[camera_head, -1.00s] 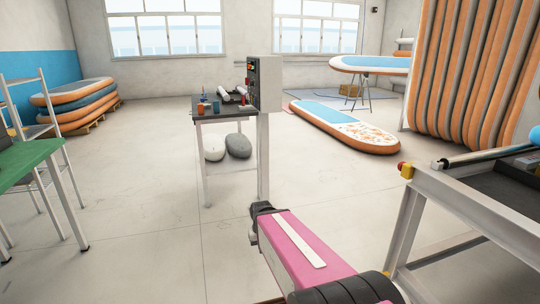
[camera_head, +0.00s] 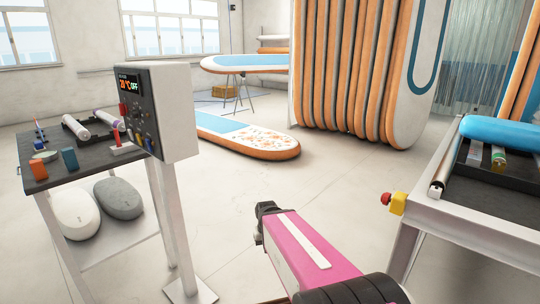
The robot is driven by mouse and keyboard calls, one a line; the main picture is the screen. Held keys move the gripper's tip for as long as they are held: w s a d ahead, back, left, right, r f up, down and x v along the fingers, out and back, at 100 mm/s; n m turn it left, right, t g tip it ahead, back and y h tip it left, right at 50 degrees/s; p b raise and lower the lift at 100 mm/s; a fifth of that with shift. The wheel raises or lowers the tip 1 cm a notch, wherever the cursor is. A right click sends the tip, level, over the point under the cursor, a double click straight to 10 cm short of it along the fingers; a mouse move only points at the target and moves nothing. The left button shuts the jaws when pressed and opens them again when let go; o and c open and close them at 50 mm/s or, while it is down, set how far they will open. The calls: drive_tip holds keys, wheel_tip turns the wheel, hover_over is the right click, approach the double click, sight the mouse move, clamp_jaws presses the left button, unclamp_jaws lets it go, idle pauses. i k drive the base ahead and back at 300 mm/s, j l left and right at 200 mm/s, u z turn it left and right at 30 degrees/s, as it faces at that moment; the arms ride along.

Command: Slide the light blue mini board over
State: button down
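A light blue, rounded board (camera_head: 502,133), which looks like the mini board, lies on top of the bench at the right edge. The frame cuts off its right part. My pink arm reaches forward from the bottom of the view. My gripper (camera_head: 264,213) seems to be the small dark part at its far end, over the floor and well apart from the board. Its fingers are not clear enough to tell open from shut.
The grey metal bench (camera_head: 478,232) with a red button (camera_head: 386,198) stands close on the right. A dark-topped table (camera_head: 84,171) with a control box (camera_head: 155,110) is close on the left. Large boards (camera_head: 365,70) stand behind. Open floor lies between.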

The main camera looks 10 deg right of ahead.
sight(519, 136)
drive_tip(key=i+l+z, duration=0.2)
drive_tip(key=i, duration=0.35)
drive_tip(key=i+j+z, duration=0.1)
drive_tip(key=i+z, duration=0.15)
drive_tip(key=i, duration=0.35)
drive_tip(key=i+j+z, duration=0.2)
drive_tip(key=i, duration=0.35)
drive_tip(key=i+j+z, duration=0.2)
drive_tip(key=i, duration=0.4)
drive_tip(key=l, duration=0.1)
